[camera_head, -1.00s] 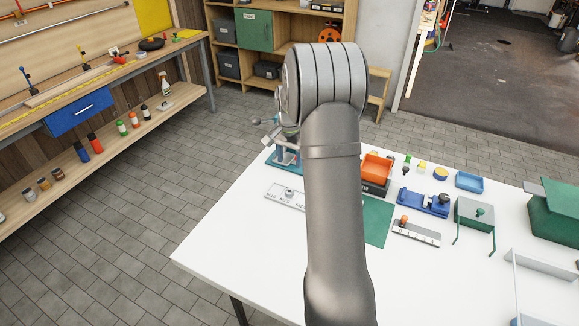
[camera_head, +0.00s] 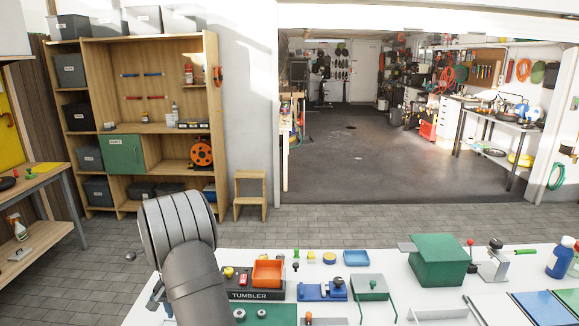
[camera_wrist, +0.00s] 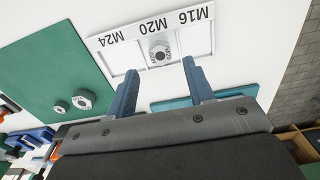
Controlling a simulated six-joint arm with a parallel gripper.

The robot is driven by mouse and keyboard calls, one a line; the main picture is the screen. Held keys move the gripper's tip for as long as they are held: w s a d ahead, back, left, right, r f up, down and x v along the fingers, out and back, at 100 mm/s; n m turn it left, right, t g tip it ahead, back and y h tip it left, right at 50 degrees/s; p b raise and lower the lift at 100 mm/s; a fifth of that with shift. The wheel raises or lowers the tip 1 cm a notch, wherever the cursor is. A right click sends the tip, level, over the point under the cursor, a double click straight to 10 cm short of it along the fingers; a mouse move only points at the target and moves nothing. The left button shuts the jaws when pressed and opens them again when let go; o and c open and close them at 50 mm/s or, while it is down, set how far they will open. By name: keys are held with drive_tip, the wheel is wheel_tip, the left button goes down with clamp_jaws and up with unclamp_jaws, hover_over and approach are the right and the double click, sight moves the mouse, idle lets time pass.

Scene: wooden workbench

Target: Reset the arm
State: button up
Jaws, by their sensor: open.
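My gripper (camera_wrist: 161,88) is open and empty in the wrist view, with its two blue-grey fingers apart above the white table. Beyond the fingertips lies a white tray (camera_wrist: 116,62) marked M24, M20 and M16. A hex nut (camera_wrist: 160,50) sits in its M20 place. Two more nuts lie on a green mat (camera_wrist: 50,65), one larger (camera_wrist: 83,99) and one smaller (camera_wrist: 61,107). In the head view my arm rises at the lower left and hides the tray; the gripper itself cannot be made out there.
The white table (camera_head: 400,262) holds an orange bin (camera_head: 267,273) by a black TUMBLER base (camera_head: 243,294), a blue fixture (camera_head: 322,292), a green box (camera_head: 439,260) and a blue bottle (camera_head: 560,257) at right. A shelf (camera_head: 150,120) and step stool (camera_head: 250,195) stand behind.

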wheel_tip(320, 180, down, 4)
drive_tip(key=shift+r, duration=0.35)
